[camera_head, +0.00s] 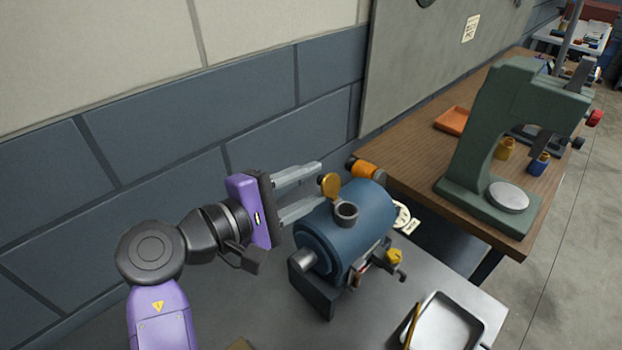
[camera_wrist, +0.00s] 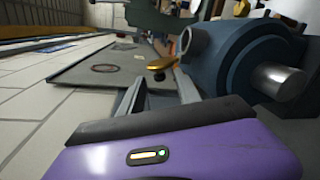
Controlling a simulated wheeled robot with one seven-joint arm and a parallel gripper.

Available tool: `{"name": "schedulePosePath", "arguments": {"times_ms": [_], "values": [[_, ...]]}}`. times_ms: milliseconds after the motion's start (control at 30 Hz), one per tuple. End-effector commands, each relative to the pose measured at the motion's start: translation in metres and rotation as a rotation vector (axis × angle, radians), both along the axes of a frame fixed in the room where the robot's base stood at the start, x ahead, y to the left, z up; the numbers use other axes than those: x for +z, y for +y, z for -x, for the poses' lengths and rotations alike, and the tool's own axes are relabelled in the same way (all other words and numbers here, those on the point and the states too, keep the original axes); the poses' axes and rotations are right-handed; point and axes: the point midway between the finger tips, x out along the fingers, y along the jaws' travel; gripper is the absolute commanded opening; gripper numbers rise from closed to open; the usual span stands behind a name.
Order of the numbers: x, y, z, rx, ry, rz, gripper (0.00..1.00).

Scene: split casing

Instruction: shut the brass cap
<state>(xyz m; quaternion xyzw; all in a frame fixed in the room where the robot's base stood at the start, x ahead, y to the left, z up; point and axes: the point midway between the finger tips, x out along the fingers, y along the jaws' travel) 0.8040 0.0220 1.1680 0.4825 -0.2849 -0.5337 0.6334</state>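The brass cap (camera_head: 330,186) stands tilted up, open, beside the short round neck (camera_head: 346,212) on top of the blue casing (camera_head: 368,212). The neck's mouth is uncovered. My gripper (camera_head: 321,184) is open, its two grey fingers reaching from the left, one on the far side and one on the near side of the cap. In the wrist view the cap (camera_wrist: 160,63) lies just ahead of the fingertips, between their lines, with the neck (camera_wrist: 186,40) to its right. I cannot tell whether a finger touches the cap. Nothing is held.
An orange cylinder (camera_head: 367,169) sits behind the casing. A yellow knob (camera_head: 395,256) sticks out at its front right. A metal tray (camera_head: 446,322) is at the front right of the grey bench. A green press (camera_head: 510,140) stands on the wooden table (camera_head: 415,165).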

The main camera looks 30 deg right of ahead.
Motion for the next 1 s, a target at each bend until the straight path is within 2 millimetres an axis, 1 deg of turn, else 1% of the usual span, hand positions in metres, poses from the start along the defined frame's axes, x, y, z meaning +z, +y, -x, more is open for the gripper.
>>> {"name": "schedulePosePath", "arguments": {"times_ms": [133, 367, 400, 467, 500, 600, 867, 1000], "values": [[-0.0006, -0.0071, -0.0021, 0.001, 0.0, 0.0, 0.4], [-0.0013, -0.0078, -0.0024, 0.001, -0.001, 0.0, 0.4], [-0.0012, -0.0077, -0.0024, 0.001, -0.001, 0.0, 0.36], [-0.0012, -0.0077, -0.0024, 0.001, -0.001, 0.0, 0.24], [-0.0012, -0.0076, -0.0024, 0.001, -0.001, 0.0, 0.16], [-0.0012, -0.0076, -0.0024, 0.001, 0.0, 0.0, 0.0], [-0.0004, -0.0075, -0.002, 0.001, -0.007, -0.003, 0.0], [0.0021, -0.0077, -0.001, 0.001, -0.037, -0.012, 0.0]]}}
